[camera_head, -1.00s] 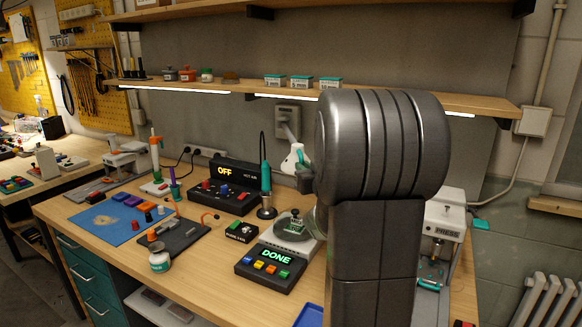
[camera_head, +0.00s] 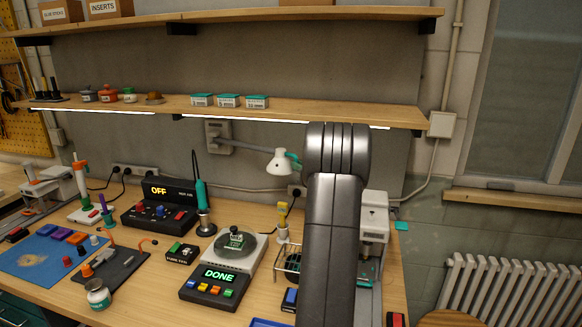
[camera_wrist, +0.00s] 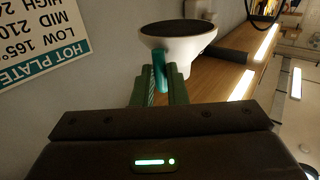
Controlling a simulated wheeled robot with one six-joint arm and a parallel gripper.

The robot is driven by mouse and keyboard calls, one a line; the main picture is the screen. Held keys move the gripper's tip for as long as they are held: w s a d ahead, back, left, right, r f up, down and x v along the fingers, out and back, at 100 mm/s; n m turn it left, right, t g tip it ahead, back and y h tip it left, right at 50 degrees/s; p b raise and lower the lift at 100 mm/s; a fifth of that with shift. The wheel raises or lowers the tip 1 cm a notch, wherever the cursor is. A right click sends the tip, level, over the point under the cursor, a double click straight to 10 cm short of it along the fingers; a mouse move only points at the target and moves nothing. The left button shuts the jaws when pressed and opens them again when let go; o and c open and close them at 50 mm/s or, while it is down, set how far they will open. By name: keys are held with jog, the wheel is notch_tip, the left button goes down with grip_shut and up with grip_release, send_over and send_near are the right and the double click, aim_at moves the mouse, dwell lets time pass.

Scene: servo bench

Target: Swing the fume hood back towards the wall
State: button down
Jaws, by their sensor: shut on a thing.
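The fume hood is a small white cone (camera_head: 281,163) on a thin arm from a grey wall bracket (camera_head: 219,136). In the head view its arm runs right from the bracket, close along the wall. A teal handle (camera_head: 294,160) shows at its right side, next to my arm. In the wrist view the white hood (camera_wrist: 178,38) with its dark opening is just beyond my gripper (camera_wrist: 158,82). The green fingers are shut on the teal handle (camera_wrist: 159,68). In the head view my arm hides the gripper.
The lower shelf (camera_head: 300,110) with small boxes is above the hood. Below are a scale (camera_head: 236,252), a DONE panel (camera_head: 216,285), a soldering iron in its stand (camera_head: 203,205) and a press (camera_head: 373,222). A HOT PLATE sign (camera_wrist: 45,42) is on the wall.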

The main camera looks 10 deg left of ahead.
jog(key=shift+w+d, duration=0.3)
jog(key=shift+w, duration=0.35)
jog(key=c, duration=1.5)
grip_release()
jog(key=shift+o, duration=0.2)
jog(key=b+v, duration=0.1)
jog(key=v, duration=0.6)
jog(key=shift+s+d+b, duration=0.2)
jog(key=shift+s+b, duration=0.05)
jog(key=shift+b, duration=0.15)
